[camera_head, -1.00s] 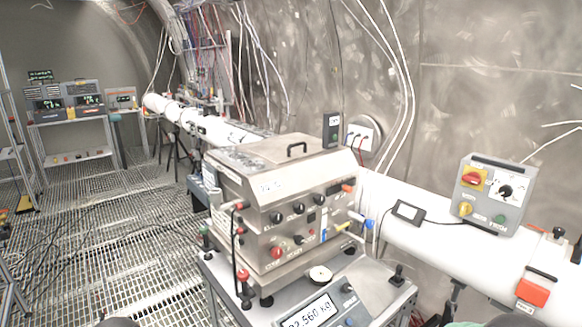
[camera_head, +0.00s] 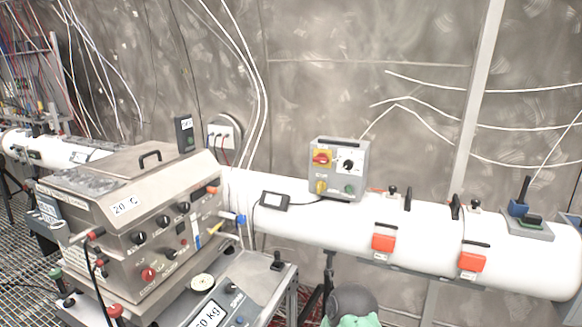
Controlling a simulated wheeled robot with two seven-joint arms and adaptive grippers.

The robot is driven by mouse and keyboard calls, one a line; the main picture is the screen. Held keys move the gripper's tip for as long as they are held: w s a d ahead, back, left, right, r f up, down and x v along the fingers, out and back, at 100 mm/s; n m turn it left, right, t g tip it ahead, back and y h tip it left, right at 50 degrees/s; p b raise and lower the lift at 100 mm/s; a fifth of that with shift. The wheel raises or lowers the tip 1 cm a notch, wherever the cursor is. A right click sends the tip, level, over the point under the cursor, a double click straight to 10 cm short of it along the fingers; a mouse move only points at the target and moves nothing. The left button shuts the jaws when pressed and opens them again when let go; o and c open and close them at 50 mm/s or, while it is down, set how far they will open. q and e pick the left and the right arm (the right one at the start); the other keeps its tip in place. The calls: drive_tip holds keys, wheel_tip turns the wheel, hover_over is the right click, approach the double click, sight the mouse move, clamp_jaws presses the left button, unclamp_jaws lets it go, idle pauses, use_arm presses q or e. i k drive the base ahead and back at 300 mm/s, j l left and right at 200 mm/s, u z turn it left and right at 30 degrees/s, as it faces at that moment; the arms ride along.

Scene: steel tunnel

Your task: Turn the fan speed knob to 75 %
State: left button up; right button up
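A grey control box (camera_head: 339,168) sits on top of the white pipe, right of the picture's middle. A black knob (camera_head: 348,166) with a light pointer mark stands on a white dial plate on its upper right. This looks like the fan speed knob, but its lettering and setting are too small to read. Neither of my grippers shows, and nothing touches the box.
A large steel instrument (camera_head: 140,215) with several knobs stands at left, with a scale display (camera_head: 208,314) in front. The white pipe (camera_head: 300,214) runs along the wall and carries red boxes (camera_head: 383,242). A dark rounded part with green shows at the bottom edge.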

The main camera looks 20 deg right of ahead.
sight(348, 165)
drive_tip(key=z, duration=1.15)
